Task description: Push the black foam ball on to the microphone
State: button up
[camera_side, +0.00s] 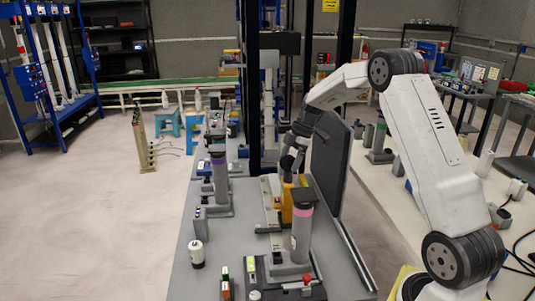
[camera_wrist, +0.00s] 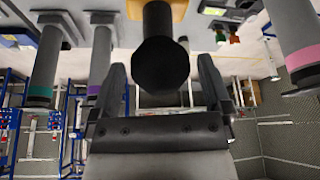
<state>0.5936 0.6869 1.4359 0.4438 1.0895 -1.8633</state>
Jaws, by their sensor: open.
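In the wrist view a black, faceted round piece (camera_wrist: 162,68), which looks like the foam ball, sits at the end of a narrower dark shaft (camera_wrist: 158,16). The shaft comes from an orange part (camera_wrist: 178,8) at the top edge. I cannot tell whether the shaft is the microphone or how far the ball is seated. My gripper (camera_wrist: 160,64) is open, with one finger on each side of the black piece and visible gaps between. In the side view my gripper (camera_side: 287,172) is just above the orange part (camera_side: 299,205); the ball is not clear there.
A grey cylinder with a pink band (camera_side: 301,232) stands close in front of the orange part. A dark upright panel (camera_side: 330,165) stands close to the right.

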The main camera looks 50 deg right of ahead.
jog(key=v, duration=0.7)
jog(key=shift+r, duration=0.15)
dwell(0.5)
jog(key=shift+a, duration=0.55)
jog(key=s+a+f+m+t+h, duration=0.1)
jog(key=s+a+f+m, duration=0.15)
jog(key=a, duration=0.45)
jog(key=s+a+f+m+h, duration=0.1)
jog(key=a+m, duration=0.3)
jog(key=a, duration=0.4)
jog(key=s+a+f+m+t+h, duration=0.1)
jog(key=a+f+m, duration=0.15)
jog(key=a, duration=0.45)
jog(key=s+a+f+m, duration=0.1)
jog(key=s+f, duration=0.1)
jog(key=s, duration=0.4)
jog(key=s+a+f+m+g, duration=0.1)
jog(key=s+a+f+m, duration=0.1)
jog(key=s, duration=0.5)
jog(key=shift+s+g+h, duration=0.25)
jog(key=shift+g+h, duration=0.05)
jog(key=shift+h, duration=0.1)
